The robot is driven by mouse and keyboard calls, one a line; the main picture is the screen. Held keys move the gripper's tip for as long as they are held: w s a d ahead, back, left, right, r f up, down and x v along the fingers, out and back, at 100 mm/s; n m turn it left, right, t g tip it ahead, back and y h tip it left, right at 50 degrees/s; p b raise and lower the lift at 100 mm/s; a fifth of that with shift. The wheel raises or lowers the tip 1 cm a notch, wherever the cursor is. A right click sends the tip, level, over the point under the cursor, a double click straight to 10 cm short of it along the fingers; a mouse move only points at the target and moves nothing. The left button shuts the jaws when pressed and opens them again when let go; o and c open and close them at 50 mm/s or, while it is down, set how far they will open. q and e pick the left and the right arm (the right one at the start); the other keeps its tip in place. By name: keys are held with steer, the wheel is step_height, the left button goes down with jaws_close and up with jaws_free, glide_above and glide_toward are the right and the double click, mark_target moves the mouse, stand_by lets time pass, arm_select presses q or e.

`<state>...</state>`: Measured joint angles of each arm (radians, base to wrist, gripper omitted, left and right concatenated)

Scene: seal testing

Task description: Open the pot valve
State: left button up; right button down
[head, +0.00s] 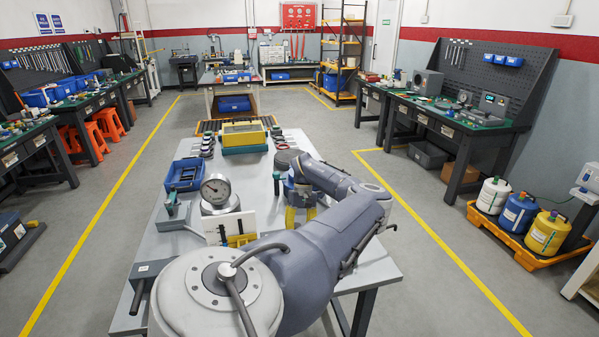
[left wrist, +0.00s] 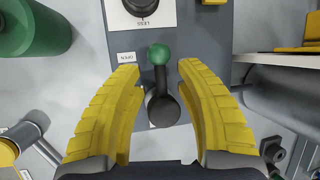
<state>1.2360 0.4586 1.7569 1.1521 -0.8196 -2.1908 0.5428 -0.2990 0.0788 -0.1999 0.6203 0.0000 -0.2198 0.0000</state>
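A small label reading OPEN (left wrist: 127,57) lies left of the lever. The yellow fingers of my left gripper (left wrist: 159,70) are spread on both sides of the lever, with gaps between; it is open. In the head view my left gripper (head: 299,215) points down over the grey table (head: 345,262), and the arm hides much around it. My right gripper does not show.
In the wrist view a green cylinder (left wrist: 32,28) is upper left and a grey cylinder (left wrist: 275,98) right.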

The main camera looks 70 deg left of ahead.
arm_select(q)
steer(key=v, duration=1.2)
steer(key=shift+w+a, duration=0.1)
